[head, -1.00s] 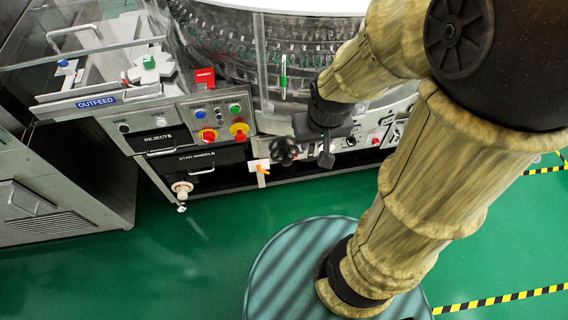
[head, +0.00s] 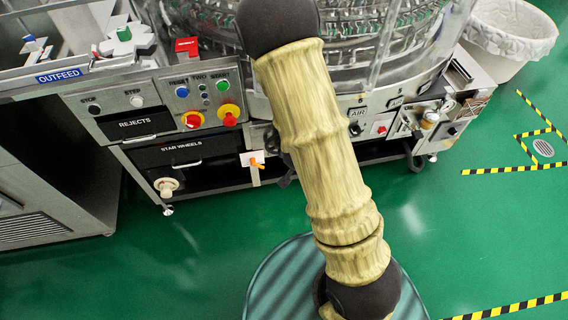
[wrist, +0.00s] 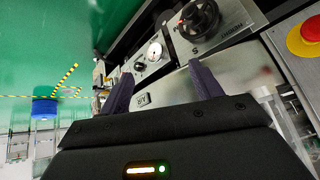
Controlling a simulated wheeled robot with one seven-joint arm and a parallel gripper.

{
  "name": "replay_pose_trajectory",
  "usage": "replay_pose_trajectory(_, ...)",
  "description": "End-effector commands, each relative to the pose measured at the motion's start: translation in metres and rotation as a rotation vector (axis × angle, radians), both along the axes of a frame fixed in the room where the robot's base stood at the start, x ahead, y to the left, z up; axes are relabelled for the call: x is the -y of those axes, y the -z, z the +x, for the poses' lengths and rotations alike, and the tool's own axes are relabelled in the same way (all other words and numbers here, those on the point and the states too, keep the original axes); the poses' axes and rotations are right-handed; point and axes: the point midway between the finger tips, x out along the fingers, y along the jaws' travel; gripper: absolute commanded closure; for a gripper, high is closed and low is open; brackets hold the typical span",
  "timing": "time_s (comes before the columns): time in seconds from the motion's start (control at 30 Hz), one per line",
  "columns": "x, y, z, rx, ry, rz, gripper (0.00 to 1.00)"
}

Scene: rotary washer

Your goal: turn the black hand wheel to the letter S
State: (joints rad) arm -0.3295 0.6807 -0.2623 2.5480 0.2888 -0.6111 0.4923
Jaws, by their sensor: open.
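The black hand wheel (wrist: 199,20) is at the top of the wrist view, mounted on a grey metal panel. A dark letter S shows on the panel just below the wheel, with other lettering to its right. The wheel's pointer setting is too small to read. My gripper (wrist: 161,69) is open, its two dark fingers spread and empty. The wheel lies beyond the fingertips, nearer the right finger, and is not touched. In the head view my arm covers the gripper and most or all of the wheel's area.
A round white dial (wrist: 154,52) sits left of the wheel. A red emergency button on yellow (wrist: 306,35) is at the far right. In the head view, the control panel (head: 205,98) and an orange-tipped lever (head: 256,164) stand left of my arm.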

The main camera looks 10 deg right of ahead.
Motion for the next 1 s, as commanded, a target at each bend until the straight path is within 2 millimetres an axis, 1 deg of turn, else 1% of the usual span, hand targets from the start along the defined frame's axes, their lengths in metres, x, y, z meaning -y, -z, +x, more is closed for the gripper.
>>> replay_pose_trajectory(0.03, 0.004, 0.037, 0.001, 0.026, 0.021, -0.026, 0.36)
replay_pose_trajectory(0.1, 0.011, 0.064, 0.006, 0.083, 0.050, -0.060, 0.36)
replay_pose_trajectory(0.3, 0.028, 0.129, 0.015, 0.269, 0.079, -0.162, 0.36)
replay_pose_trajectory(0.4, 0.033, 0.156, 0.019, 0.371, 0.060, -0.211, 0.36)
replay_pose_trajectory(0.53, 0.034, 0.186, 0.024, 0.509, 0.002, -0.266, 0.36)
replay_pose_trajectory(0.63, 0.029, 0.207, 0.026, 0.618, -0.071, -0.297, 0.36)
replay_pose_trajectory(0.8, 0.009, 0.239, 0.026, 0.787, -0.246, -0.321, 0.36)
replay_pose_trajectory(0.9, -0.005, 0.251, 0.023, 0.861, -0.349, -0.316, 0.36)
replay_pose_trajectory(1.0, -0.015, 0.256, 0.020, 0.905, -0.418, -0.308, 0.36)
